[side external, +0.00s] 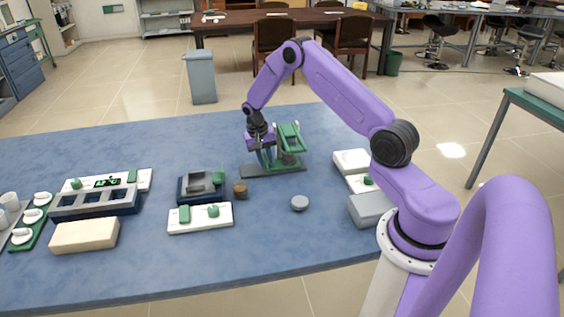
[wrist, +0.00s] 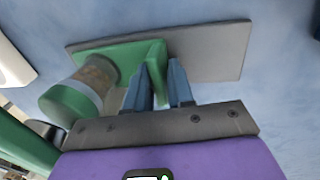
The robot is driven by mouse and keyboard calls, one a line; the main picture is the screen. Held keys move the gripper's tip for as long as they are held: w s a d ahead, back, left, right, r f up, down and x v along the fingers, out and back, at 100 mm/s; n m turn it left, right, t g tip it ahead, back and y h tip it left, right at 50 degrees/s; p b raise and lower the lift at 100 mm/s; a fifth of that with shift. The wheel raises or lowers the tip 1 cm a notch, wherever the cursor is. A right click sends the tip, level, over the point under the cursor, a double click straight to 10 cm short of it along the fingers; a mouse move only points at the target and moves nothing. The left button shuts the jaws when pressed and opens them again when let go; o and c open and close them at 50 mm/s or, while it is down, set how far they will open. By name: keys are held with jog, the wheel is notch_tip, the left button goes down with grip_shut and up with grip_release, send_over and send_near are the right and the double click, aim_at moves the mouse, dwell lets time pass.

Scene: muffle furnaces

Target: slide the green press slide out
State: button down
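The green press slide (wrist: 157,72) shows in the wrist view as an upright green tab on a flat green part, over a grey base plate (wrist: 215,52). My gripper (wrist: 160,75) has its two blue-grey fingers close together, one on each side of the tab. No clear gap shows between tab and fingers, so it looks shut on the tab. In the side external view my gripper (side external: 265,152) is low at the left of the green press (side external: 290,137), above its dark base plate (side external: 273,170). The fingertips are partly hidden there.
A clear cylinder with a green end (wrist: 75,97) stands beside the tab. On the blue table (side external: 130,150) are a dark block device (side external: 200,185), a brown cylinder (side external: 240,189), a grey disc (side external: 299,202) and white boxes (side external: 351,161).

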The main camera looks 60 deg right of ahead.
aim_at(243, 171)
jog(key=shift+w+a+f, duration=0.2)
jog(key=shift+w+a, duration=1.25)
jog(key=shift+a, duration=0.25)
jog(key=shift+w+a+f, duration=0.2)
jog(key=shift+w+a, duration=1.2)
jog(key=shift+a, duration=0.3)
jog(key=c, duration=1.4)
grip_release()
jog(key=shift+d, duration=0.1)
jog(key=shift+o, duration=0.2)
jog(key=shift+r, duration=0.15)
jog(key=shift+w+d+r, duration=0.1)
jog(key=shift+r, duration=1.4)
jog(key=shift+w+d+r, duration=0.1)
jog(key=shift+r, duration=1.4)
jog(key=shift+a+r, duration=0.1)
jog(key=shift+r, duration=0.5)
